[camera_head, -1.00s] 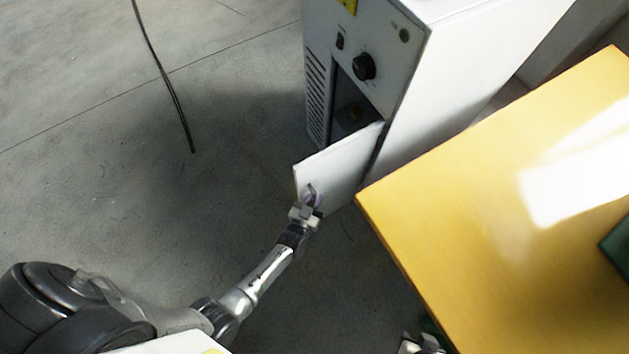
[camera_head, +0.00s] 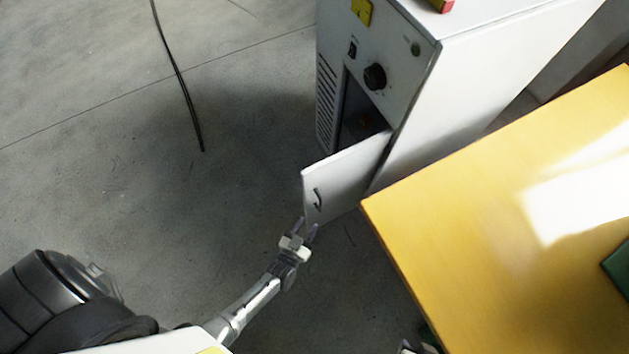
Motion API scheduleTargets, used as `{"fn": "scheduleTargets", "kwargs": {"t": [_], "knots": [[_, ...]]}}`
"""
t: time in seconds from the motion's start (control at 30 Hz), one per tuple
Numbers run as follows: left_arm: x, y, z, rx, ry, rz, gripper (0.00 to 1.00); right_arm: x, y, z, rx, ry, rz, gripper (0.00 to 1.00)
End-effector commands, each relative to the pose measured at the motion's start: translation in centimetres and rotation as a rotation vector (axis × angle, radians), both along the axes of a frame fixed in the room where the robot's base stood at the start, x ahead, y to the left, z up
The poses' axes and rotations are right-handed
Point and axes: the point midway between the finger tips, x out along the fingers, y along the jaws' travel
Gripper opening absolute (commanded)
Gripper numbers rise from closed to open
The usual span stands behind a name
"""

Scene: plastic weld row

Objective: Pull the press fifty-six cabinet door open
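The white cabinet (camera_head: 475,85) stands at the upper middle, with a black knob and a small switch on its front panel. Its white door (camera_head: 345,168) is swung open, and a dark opening (camera_head: 359,110) shows behind it. A small dark handle (camera_head: 317,198) is on the door's face near its free edge. My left gripper (camera_head: 306,226) is just below the handle, apart from it, with its fingers spread and nothing between them. My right gripper is barely in view at the bottom edge, and its fingers cannot be made out.
A yellow table (camera_head: 480,220) fills the right side, its corner close to the door. A green item (camera_head: 617,264) lies on it at the right edge. A black cable (camera_head: 177,75) lies on the floor at upper left. The floor left of the door is clear.

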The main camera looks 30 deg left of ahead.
Motion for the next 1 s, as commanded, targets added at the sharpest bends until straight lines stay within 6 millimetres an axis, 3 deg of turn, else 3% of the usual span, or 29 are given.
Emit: {"fn": "scheduleTargets", "kwargs": {"t": [0.1,0.3,0.73,0.87,1.0], "knots": [[-2.0,-0.2,0.0,0.000,0.003,-0.001,0.38,0.0,0.1,0.4,0.002,0.000,-0.001,0.43],[-4.0,-0.4,0.0,0.000,0.001,-0.002,0.38,0.0,0.1,0.6,0.003,0.000,-0.002,0.43],[-4.7,-0.5,0.0,0.000,0.000,-0.001,0.38,0.0,-0.1,0.6,-0.003,0.001,0.001,0.43],[-4.5,-0.2,0.2,0.010,-0.016,-0.010,0.27,0.0,-0.2,0.5,-0.007,0.000,0.004,0.43],[-2.7,1.5,1.8,0.080,-0.144,-0.089,0.14,0.0,-0.3,-0.3,-0.008,0.001,0.005,0.43]]}}
